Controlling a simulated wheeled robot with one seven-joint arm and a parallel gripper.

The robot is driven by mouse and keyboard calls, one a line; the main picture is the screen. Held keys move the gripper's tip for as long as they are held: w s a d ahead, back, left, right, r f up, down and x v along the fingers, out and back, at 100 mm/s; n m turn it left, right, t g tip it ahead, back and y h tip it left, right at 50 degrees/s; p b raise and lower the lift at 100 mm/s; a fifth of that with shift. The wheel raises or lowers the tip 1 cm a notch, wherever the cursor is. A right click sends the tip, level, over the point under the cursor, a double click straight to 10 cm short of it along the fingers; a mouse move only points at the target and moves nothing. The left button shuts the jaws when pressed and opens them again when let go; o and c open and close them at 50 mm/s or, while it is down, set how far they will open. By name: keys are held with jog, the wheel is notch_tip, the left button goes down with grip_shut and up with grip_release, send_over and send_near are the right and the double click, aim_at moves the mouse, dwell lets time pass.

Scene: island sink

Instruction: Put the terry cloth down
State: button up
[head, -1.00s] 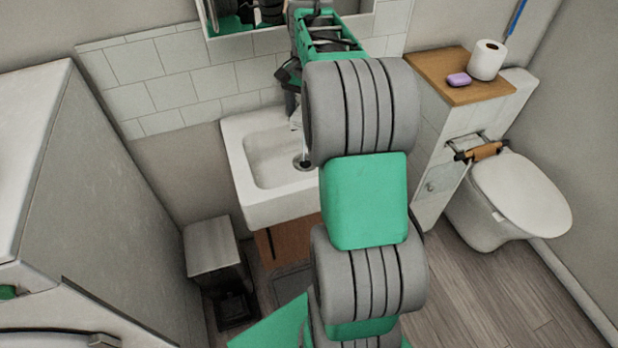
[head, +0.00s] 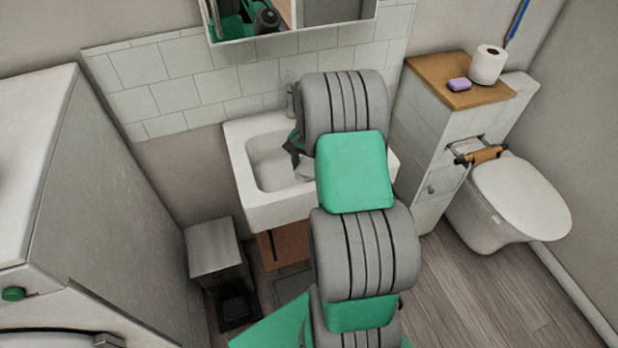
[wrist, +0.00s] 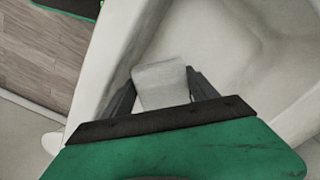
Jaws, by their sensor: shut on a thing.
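In the wrist view, my gripper (wrist: 162,84) is shut on a pale grey-white folded piece, the terry cloth (wrist: 160,88), with a dark finger on each side of it. The cloth is above the white sink (wrist: 285,60), near the basin's wall and rim. I cannot tell whether it touches the sink. In the head view, the sink (head: 240,150) stands against the tiled wall.
A mirror cabinet (head: 285,20) hangs above the sink. To the right, a wooden-topped ledge (head: 470,95) carries a purple soap (head: 459,84) and a toilet roll (head: 488,64), near the toilet (head: 515,195). A grey bin (head: 213,248) stands at lower left. Tall grey furniture (head: 110,180) is at left.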

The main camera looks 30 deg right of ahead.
jog(key=shift+f, duration=2.7)
jog(key=o, duration=1.5)
notch_tip(320, 180, up, 12)
jog(key=shift+f+b, duration=0.15)
jog(key=shift+b, duration=0.5)
jog(key=s+a+r+n+t, duration=0.1)
jog(key=s+a+r+n, duration=0.2)
jog(key=a+r, duration=0.3)
jog(key=s+a+r+n+t, duration=0.1)
jog(key=s+a+r+n, duration=0.2)
jog(key=a, duration=0.5)
jog(key=s+a+r+n+t, duration=0.1)
jog(key=s+a+n, duration=0.5)
jog(key=s+a, duration=0.2)
jog(key=shift+s+r, duration=0.2)
jog(key=shift+s, duration=0.25)
jog(key=shift+o, duration=0.4)
jog(key=shift+a, duration=0.1)
